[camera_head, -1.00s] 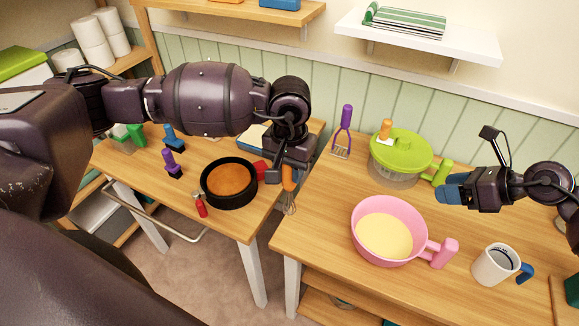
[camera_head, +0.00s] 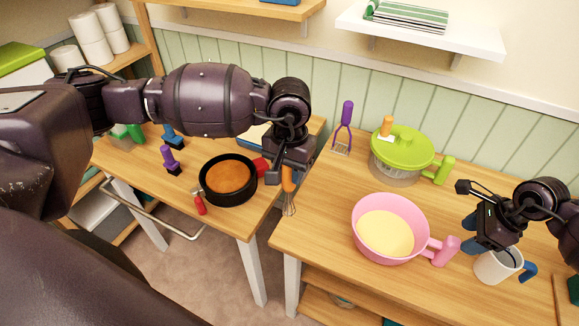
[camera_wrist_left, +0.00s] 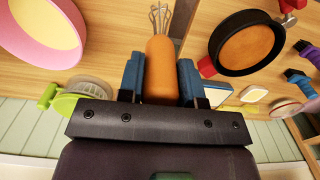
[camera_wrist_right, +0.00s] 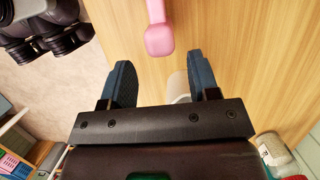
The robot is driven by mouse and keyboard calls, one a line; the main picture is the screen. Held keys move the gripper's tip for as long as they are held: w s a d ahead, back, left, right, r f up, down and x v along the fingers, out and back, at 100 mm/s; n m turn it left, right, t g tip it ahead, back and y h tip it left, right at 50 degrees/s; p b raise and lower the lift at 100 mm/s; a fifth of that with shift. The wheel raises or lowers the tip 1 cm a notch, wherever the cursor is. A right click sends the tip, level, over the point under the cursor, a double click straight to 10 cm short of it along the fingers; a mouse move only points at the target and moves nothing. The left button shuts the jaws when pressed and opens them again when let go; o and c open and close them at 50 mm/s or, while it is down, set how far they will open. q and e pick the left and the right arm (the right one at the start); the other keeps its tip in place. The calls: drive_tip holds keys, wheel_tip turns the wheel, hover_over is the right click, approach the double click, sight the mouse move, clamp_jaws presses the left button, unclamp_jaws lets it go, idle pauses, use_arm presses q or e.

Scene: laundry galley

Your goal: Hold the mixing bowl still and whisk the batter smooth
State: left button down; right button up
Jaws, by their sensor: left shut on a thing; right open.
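The pink mixing bowl (camera_head: 362,210) stands on the right table with pale yellow batter (camera_head: 385,233) in it. Its pink handle (camera_head: 446,251) points right and also shows in the right wrist view (camera_wrist_right: 158,38). My left gripper (camera_wrist_left: 161,80) is shut on the orange handle of the whisk (camera_wrist_left: 160,60). The whisk's wire end (camera_head: 290,207) hangs down near the left edge of the right table, left of the bowl and apart from it. My right gripper (camera_wrist_right: 160,85) is open and empty, pointing down right of the bowl handle, apart from it.
A white mug (camera_head: 492,268) with a blue handle stands close by my right gripper. A green-lidded container (camera_head: 402,150) and a purple-handled masher (camera_head: 343,128) stand behind the bowl. A black pan (camera_head: 228,180) sits on the left table. A gap separates the tables.

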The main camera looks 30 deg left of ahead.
sight(289, 188)
use_arm(q)
drive_tip(key=shift+g, duration=0.3)
wheel_tip(289, 188, down, 5)
drive_tip(key=b, duration=0.3)
drive_tip(key=shift+f, duration=0.2)
use_arm(e)
drive_tip(key=x, duration=0.6)
drive_tip(key=shift+a+f, duration=0.1)
drive_tip(key=shift+f, duration=0.3)
use_arm(q)
drive_tip(key=shift+s, duration=0.1)
use_arm(e)
drive_tip(key=shift+r, duration=0.1)
clamp_jaws()
